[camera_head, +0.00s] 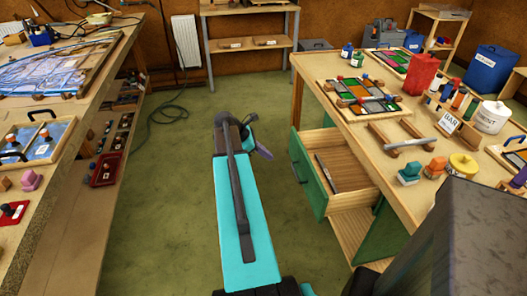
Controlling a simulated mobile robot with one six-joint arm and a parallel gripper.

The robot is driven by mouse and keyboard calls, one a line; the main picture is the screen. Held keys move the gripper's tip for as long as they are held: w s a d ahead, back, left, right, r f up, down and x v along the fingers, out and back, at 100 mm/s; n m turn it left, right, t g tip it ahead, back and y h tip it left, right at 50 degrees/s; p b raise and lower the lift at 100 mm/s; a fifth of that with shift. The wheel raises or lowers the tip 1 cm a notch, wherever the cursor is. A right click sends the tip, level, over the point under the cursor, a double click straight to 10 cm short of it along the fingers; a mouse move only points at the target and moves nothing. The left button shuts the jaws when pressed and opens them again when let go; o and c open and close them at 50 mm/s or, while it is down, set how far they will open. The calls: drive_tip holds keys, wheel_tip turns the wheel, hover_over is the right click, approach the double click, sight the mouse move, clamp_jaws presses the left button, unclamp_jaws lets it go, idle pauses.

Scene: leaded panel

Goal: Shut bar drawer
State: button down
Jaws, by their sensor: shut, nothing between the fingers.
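The bar drawer (345,165) is pulled out of the right-hand bench, towards the left of the picture. It has a green front (318,183) with a dark handle (298,171) on its outer face. A thin dark bar (326,172) lies inside on the wooden bottom. My gripper (264,152) is at the far end of my teal arm, over the floor to the left of the drawer front. It is shut and empty, apart from the handle, and partly hidden by my arm.
The left bench (75,120) holds another panel. Green floor lies clear between the benches; a cable (165,112) lies further back.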

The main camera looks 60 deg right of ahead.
drive_tip(key=s+d+f+p, duration=0.2)
drive_tip(key=s+d+f, duration=0.3)
drive_tip(key=s, duration=0.1)
drive_tip(key=shift+f, duration=0.2)
idle(0.7)
